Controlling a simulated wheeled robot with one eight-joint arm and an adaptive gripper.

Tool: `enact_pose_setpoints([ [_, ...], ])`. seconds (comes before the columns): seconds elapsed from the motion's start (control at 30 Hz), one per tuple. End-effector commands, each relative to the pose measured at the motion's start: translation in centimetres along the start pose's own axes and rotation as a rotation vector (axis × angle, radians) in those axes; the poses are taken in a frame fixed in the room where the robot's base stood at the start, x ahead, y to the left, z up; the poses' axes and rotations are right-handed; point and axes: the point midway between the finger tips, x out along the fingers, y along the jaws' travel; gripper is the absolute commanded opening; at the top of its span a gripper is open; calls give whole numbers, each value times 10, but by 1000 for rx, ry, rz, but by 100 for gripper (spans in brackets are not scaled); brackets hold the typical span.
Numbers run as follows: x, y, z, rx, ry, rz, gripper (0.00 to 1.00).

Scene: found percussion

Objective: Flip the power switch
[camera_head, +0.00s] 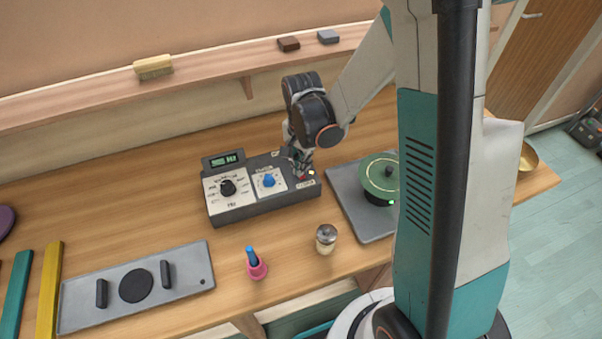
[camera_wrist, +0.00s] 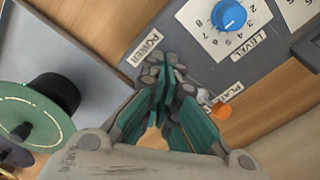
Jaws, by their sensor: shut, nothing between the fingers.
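A dark grey control box (camera_head: 262,207) stands on the wooden bench, with a lit display, a black dial and a blue LEVEL knob (camera_head: 268,181). My gripper (camera_head: 300,170) is over the right end of its top face. In the wrist view my gripper (camera_wrist: 170,75) is shut and empty, its tips beside the POWER label (camera_wrist: 146,48). The power switch is not clearly visible; the fingers cover the area next to that label. An orange button (camera_wrist: 221,110) is near the PLAY label, right of the fingers. I cannot tell whether the fingertips touch the box.
A grey plate with a green disc (camera_head: 379,176) lies right of the box. A metal-topped jar (camera_head: 326,239) and a pink-and-blue item (camera_head: 256,264) stand in front. A grey panel (camera_head: 90,307) lies at front left. A shelf (camera_head: 200,80) runs behind.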

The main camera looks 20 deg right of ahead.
Motion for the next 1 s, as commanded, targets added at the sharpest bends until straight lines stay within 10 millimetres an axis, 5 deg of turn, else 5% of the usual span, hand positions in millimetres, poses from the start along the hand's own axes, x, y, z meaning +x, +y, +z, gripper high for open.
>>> enact_pose_setpoints([
  [1.0, 11, 0, 0, 0, 0, 0, 0],
])
